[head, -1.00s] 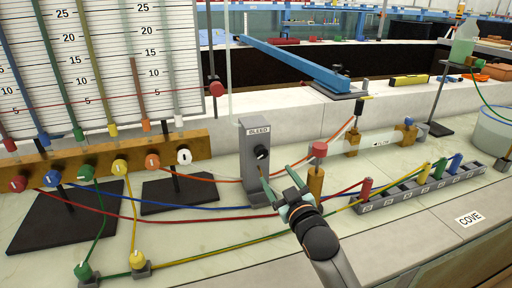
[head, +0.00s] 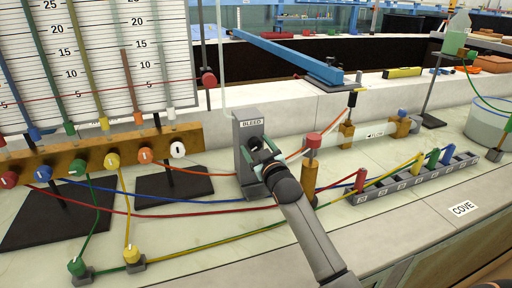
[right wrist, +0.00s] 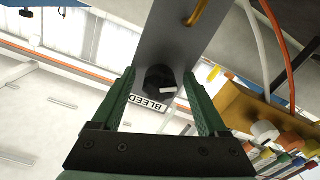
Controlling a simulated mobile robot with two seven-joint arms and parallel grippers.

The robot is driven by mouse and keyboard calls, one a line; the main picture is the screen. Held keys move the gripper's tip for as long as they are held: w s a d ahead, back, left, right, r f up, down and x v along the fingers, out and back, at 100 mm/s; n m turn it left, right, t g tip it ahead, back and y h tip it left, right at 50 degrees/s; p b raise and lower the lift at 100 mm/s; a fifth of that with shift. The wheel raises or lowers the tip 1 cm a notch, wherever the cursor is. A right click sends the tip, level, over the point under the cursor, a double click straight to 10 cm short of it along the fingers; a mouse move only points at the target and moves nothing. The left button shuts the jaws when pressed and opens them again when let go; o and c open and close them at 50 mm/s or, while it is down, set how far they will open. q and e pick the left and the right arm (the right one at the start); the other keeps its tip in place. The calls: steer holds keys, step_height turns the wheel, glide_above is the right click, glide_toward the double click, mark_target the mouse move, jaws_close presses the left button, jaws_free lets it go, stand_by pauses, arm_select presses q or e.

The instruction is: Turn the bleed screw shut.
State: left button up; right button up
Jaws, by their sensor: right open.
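The bleed screw is a black knob (head: 256,143) on the face of a grey upright block (head: 244,170) labelled BLEED. In the right wrist view the knob (right wrist: 158,78) shows a small white mark, and the label appears upside down. My right gripper (head: 262,160) is at the front of the block and partly hides the knob. In the right wrist view the open green fingers of the gripper (right wrist: 158,84) lie on either side of the knob, with gaps visible. My left gripper is not in view.
A wooden manifold (head: 85,165) with coloured knobs stands left of the block. A wooden post with a red cap (head: 312,142) is close to the right. Coloured tubes cross the bench below. A grey rack (head: 415,180) lies further right.

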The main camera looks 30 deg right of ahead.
steer(key=shift+w, duration=0.15)
jaws_close()
stand_by(0.6)
